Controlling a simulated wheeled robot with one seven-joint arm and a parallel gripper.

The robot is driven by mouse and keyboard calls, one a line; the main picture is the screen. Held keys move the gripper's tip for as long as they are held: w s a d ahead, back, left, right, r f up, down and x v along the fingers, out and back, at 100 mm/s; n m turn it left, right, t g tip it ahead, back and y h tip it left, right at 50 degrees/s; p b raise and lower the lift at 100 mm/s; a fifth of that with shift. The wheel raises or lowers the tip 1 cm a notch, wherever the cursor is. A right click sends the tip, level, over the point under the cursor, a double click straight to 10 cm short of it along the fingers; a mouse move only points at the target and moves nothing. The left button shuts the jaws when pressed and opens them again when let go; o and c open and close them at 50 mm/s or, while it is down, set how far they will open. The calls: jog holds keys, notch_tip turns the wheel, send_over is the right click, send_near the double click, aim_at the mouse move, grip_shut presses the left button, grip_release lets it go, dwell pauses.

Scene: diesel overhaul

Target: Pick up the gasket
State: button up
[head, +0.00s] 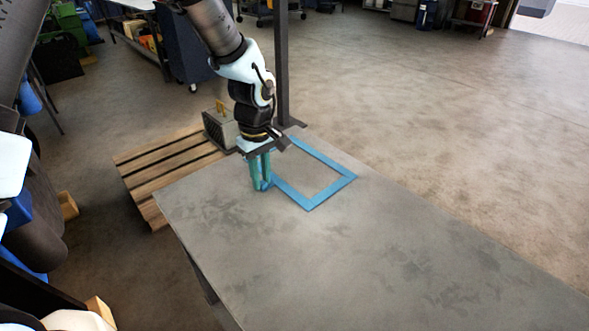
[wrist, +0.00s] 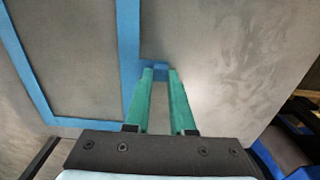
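The gasket (head: 318,203) is a flat blue rectangular frame at the far end of the grey table. A small blue tab sticks out from one side of it, and this part of the gasket shows in the wrist view (wrist: 160,70). My gripper (head: 262,188) points down at the gasket's left side. In the wrist view its two teal fingertips (wrist: 160,75) stand on either side of the tab, which fills the narrow gap between them. The fingers look shut on the tab. The frame appears to lie flat on the table.
The grey table (head: 400,260) is clear towards the front and right. A dark post (head: 282,70) rises at its far end, with a grey box (head: 220,130) beside it. A wooden pallet (head: 165,170) lies on the floor to the left.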

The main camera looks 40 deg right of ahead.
grip_shut()
dwell(0.8)
